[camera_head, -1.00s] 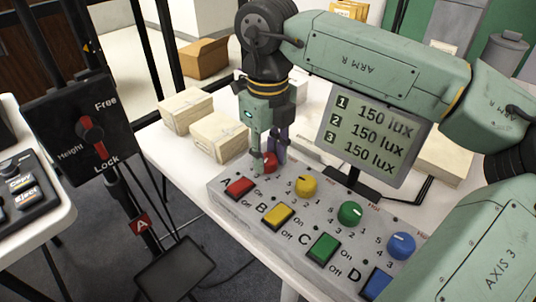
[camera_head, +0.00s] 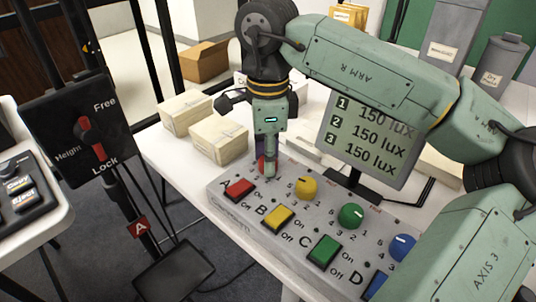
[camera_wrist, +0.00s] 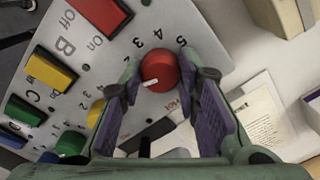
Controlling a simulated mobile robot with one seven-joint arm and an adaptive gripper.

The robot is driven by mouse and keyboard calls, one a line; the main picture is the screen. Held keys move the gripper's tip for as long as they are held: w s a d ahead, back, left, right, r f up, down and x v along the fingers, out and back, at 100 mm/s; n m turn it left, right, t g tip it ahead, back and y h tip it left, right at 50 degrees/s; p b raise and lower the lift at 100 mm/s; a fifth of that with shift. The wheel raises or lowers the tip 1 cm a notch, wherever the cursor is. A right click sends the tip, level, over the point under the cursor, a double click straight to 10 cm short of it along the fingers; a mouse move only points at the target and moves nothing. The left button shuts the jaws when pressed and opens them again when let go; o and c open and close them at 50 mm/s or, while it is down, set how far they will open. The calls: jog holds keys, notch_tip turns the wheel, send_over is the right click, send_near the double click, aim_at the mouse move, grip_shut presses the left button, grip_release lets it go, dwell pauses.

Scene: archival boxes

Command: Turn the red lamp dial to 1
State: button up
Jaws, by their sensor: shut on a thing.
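The red lamp dial (camera_wrist: 160,72) sits between the two fingertips of my gripper (camera_wrist: 161,66) in the wrist view, one finger on each side. Its white mark points to the lower left, toward my left finger. Printed 5, 4 and 3 show around its upper left; the lower numbers are hidden by that finger. In the head view my gripper (camera_head: 268,168) reaches down over the red dial (camera_head: 261,166), which is mostly hidden. The screen (camera_head: 368,132) reads 150 lux on its three lines.
The grey panel (camera_head: 234,211) also holds a yellow dial (camera_head: 306,188), a green dial (camera_head: 351,216) and a blue dial (camera_head: 402,246). A red button (camera_head: 240,188) lies close in front of the red dial. Pale boxes (camera_head: 218,138) stand behind to the left.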

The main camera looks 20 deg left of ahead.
jog(key=shift+n, duration=0.9)
jog(key=o, duration=1.2)
jog(key=shift+c, duration=0.2)
notch_tip(320, 180, up, 12)
jog(key=shift+s, duration=0.1)
